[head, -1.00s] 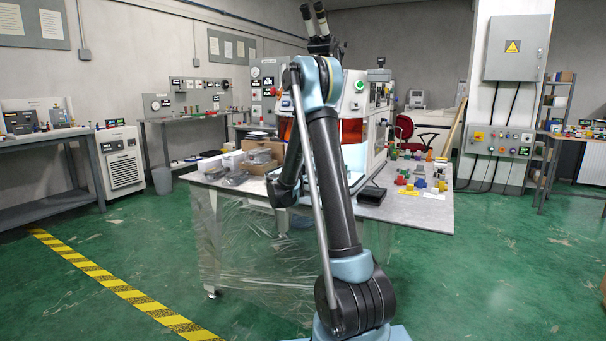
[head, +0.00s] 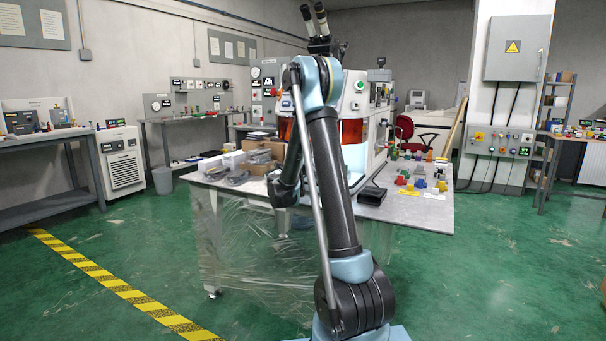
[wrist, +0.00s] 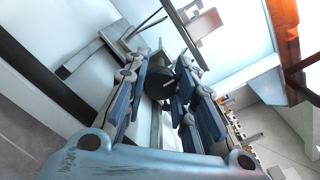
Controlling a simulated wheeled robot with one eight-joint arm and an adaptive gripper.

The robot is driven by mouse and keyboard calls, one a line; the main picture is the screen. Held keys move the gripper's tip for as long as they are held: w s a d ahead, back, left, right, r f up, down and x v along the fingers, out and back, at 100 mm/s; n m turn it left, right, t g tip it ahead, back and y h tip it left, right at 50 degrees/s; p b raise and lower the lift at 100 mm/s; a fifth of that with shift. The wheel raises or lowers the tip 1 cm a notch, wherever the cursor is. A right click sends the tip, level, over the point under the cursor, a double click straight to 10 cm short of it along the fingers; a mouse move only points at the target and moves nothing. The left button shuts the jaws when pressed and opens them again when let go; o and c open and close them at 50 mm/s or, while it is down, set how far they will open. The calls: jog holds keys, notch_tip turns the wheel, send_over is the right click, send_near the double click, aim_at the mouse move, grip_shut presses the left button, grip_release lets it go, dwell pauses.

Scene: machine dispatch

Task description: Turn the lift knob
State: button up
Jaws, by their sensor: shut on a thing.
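In the wrist view, a dark round knob (wrist: 159,84) sits on the pale machine housing, between the two fingers of my gripper (wrist: 163,73). The gripper is shut on this knob, with blue pads on both sides of it. The fingers partly cover it, so its angle and any marking cannot be read. In the head view, my arm stands in front of the white machine (head: 355,108) with orange windows on the table. The gripper and the knob are hidden there behind my arm.
The machine stands on a grey table (head: 420,212). A black tray (head: 371,195) and several small coloured parts lie on its right side. Boxes (head: 262,158) and packets lie on its left. Green floor is free around the table. An orange panel (wrist: 284,35) is near the gripper.

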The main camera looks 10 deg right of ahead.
jog(key=shift+a+n, duration=0.2)
jog(key=shift+n, duration=0.4)
jog(key=o, duration=1)
jog(key=shift+w+f, duration=0.1)
jog(key=shift+f, duration=0.05)
jog(key=shift+o, duration=0.4)
jog(key=shift+d, duration=0.1)
jog(key=v, duration=1.2)
